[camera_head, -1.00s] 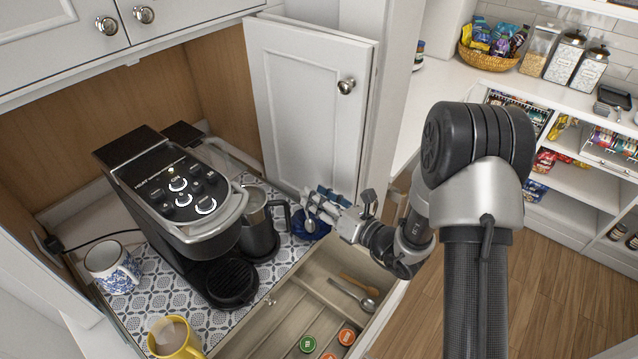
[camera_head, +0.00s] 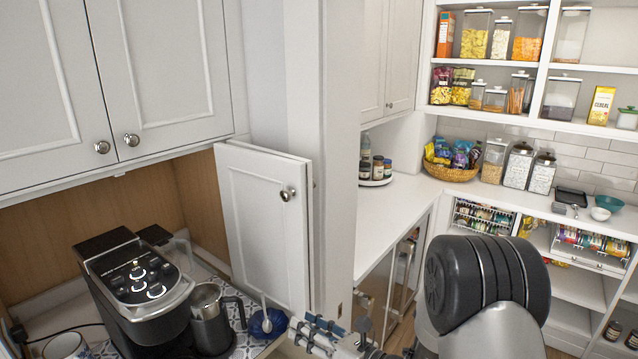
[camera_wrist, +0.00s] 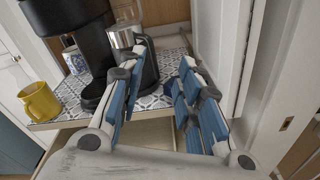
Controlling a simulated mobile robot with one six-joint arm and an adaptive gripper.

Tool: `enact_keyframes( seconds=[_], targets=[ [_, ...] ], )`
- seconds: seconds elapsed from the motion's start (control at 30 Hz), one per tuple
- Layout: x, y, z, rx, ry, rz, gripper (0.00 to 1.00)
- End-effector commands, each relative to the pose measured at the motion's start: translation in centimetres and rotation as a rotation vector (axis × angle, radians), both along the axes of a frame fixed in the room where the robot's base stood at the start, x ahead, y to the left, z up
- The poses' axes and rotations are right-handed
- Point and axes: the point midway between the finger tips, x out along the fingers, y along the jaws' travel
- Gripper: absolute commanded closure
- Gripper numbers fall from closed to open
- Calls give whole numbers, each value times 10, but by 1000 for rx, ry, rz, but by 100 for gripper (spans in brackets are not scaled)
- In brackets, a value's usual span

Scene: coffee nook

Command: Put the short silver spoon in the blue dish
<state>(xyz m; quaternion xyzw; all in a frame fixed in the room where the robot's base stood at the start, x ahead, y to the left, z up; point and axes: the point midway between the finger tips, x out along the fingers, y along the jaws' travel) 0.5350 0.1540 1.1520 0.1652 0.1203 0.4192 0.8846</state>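The blue dish (camera_head: 267,325) stands on the patterned mat beside the metal jug, near the open cabinet door. A short silver spoon (camera_head: 264,304) stands tilted in it, its handle up above the rim. My gripper (camera_head: 310,333) is at the bottom of the head view, just right of the dish and apart from the spoon. In the wrist view my gripper (camera_wrist: 160,82) has its blue-padded fingers spread wide, with nothing between them. A dark blue patch beside the right finger looks like part of the dish, mostly hidden.
The coffee machine (camera_head: 137,285) and metal jug (camera_head: 212,320) stand left of the dish. The white cabinet door (camera_head: 265,225) rises close behind it. A yellow mug (camera_wrist: 39,102) is at the mat's left in the wrist view. The pantry counter (camera_head: 405,215) lies to the right.

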Motion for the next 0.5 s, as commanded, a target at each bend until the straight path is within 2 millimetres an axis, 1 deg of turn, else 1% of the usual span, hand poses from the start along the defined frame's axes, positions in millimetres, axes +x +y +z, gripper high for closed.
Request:
enact_keyframes(
  seconds=[0.03, 0.1, 0.17, 0.27, 0.37, 0.47, 0.5],
  targets=[
    [-8, 8, 9, -25, -30, 47, 68],
    [-20, 17, 22, -61, -72, 111, 68],
    [-32, 24, 32, -96, -111, 169, 68],
    [-56, 36, 48, -166, -184, 275, 68],
    [-87, 45, 65, -258, -281, 400, 68],
    [-129, 51, 78, -390, -412, 558, 68],
    [-148, 51, 81, -455, -471, 630, 68]
  ],
)
